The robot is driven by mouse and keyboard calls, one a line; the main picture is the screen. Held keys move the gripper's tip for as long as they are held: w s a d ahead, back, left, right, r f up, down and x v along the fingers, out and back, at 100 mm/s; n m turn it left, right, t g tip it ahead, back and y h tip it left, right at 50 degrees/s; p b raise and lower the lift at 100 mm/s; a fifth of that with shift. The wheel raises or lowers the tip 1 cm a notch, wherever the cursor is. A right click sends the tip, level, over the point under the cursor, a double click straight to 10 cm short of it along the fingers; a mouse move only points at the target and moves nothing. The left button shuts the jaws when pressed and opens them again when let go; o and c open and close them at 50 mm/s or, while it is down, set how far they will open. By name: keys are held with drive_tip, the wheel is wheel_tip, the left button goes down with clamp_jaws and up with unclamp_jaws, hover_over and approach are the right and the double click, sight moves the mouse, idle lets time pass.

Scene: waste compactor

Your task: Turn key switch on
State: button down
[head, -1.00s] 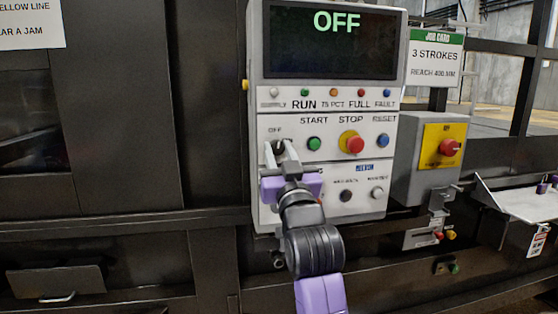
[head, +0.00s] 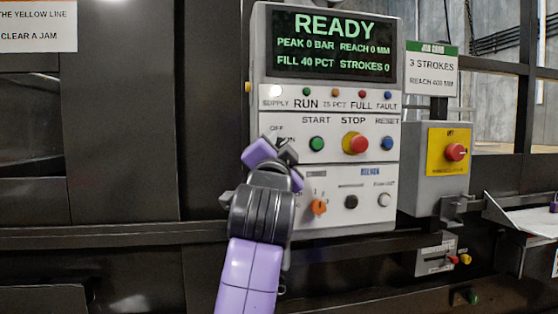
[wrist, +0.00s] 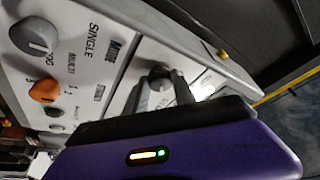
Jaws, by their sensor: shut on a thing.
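The key switch sits on the control panel (head: 385,165) beside its OFF and ON labels, at the panel's left. In the head view my gripper (head: 284,150) largely hides it. In the wrist view the dark round key switch (wrist: 159,74) shows between my two grey fingers (wrist: 162,92), which are shut on it. My gripper is tilted over to the left in the head view. The display (head: 332,44) reads READY, with peak 0 bar, reach 0 mm, fill 40 pct and strokes 0. The supply lamp (head: 276,91) is lit white.
Near my gripper are the green start button (head: 317,144), red stop button (head: 357,144), blue reset button (head: 387,143) and orange selector (head: 318,206). A grey knob (wrist: 35,36) shows in the wrist view. A box with a red knob (head: 456,152) stands to the right.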

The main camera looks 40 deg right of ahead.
drive_tip(key=shift+m+b, duration=0.3)
drive_tip(key=shift+m, duration=0.4)
drive_tip(key=c, duration=1.1)
unclamp_jaws()
drive_tip(key=shift+o, duration=0.2)
drive_tip(key=b+v, duration=0.1)
drive_tip(key=v, duration=0.6)
drive_tip(key=shift+a, duration=0.35)
drive_tip(key=shift+s, duration=0.15)
